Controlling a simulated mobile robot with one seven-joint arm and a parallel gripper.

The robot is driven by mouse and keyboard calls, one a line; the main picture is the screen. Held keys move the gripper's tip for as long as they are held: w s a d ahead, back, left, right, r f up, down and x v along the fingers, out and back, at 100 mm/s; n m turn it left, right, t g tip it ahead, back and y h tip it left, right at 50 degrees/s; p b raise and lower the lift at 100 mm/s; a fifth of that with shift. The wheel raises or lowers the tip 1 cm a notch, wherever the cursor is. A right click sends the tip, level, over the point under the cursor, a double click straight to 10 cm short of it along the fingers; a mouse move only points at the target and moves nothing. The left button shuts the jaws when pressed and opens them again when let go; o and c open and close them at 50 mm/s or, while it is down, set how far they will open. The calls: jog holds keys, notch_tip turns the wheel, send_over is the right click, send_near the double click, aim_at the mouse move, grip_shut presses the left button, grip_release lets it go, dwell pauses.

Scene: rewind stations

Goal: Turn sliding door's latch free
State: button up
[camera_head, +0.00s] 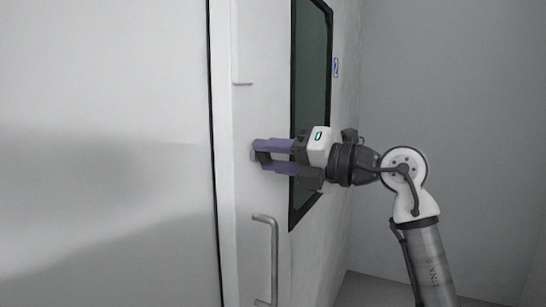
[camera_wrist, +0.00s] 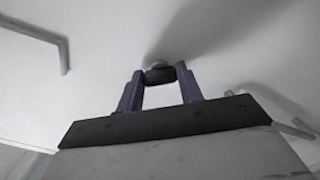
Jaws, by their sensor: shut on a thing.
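The sliding door (camera_head: 250,200) is a white panel with a dark window, and it stands upright in front of me. Its latch (camera_head: 263,158) is a small dark piece on the door face, left of the window and above the bar handle. In the wrist view the latch (camera_wrist: 159,76) is a dark bar on a round grey base, spanning between my fingertips. My gripper (camera_head: 258,156) reaches in from the right with its purple fingers at the door, shut on the latch. The fingers also show in the wrist view (camera_wrist: 160,80), one on each side of the latch. The fingers partly cover the latch in the head view.
A grey bar handle (camera_head: 274,260) stands out from the door below my gripper. The black-framed window (camera_head: 311,100) lies behind the gripper. A small blue sign (camera_head: 336,67) is right of it. A wide white panel (camera_head: 100,150) fills the left, past a dark vertical gap.

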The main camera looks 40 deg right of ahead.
jog(key=m, duration=0.7)
dwell(0.6)
jog(key=o, duration=1)
jog(key=b+v, duration=0.3)
jog(key=v, duration=1.1)
